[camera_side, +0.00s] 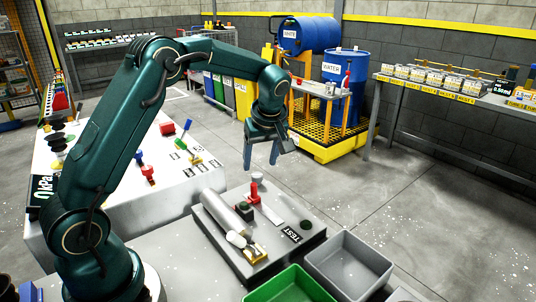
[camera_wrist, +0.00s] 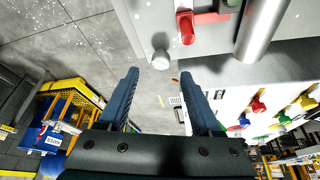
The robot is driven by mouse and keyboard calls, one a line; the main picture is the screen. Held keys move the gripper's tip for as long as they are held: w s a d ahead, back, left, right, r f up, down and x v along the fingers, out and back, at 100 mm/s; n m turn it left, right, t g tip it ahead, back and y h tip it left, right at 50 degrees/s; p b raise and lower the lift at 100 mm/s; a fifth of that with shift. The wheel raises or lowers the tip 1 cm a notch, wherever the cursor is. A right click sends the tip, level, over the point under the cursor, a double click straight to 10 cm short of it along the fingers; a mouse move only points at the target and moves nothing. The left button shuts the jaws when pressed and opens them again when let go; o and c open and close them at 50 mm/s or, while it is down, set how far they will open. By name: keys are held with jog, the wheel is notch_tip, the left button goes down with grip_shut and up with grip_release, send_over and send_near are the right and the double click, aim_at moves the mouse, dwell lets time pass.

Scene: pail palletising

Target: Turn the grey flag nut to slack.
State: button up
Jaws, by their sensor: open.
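My gripper (camera_side: 261,158) is open and empty, pointing down above the back end of the grey test plate (camera_side: 222,238). In the wrist view its two blue fingers (camera_wrist: 159,76) are apart with nothing between them. A small round grey knob (camera_side: 258,178) stands on the plate just below the fingers. This knob also shows in the wrist view (camera_wrist: 160,57), ahead of the fingertips and apart from them. I cannot tell whether it is the grey flag nut; no flag shape is clear on it. A red fitting (camera_side: 254,193) stands beside it.
The plate also carries a long grey cylinder (camera_side: 229,211), a dark green block (camera_side: 244,210) and a white-topped brass fitting (camera_side: 236,240). A green bin (camera_side: 290,287) and a grey bin (camera_side: 347,262) stand in front. A white table (camera_side: 185,186) with coloured valves lies left.

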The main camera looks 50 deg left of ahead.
aim_at(257, 175)
jog(key=shift+x, duration=2.55)
jog(key=shift+s, duration=0.1)
grip_shut()
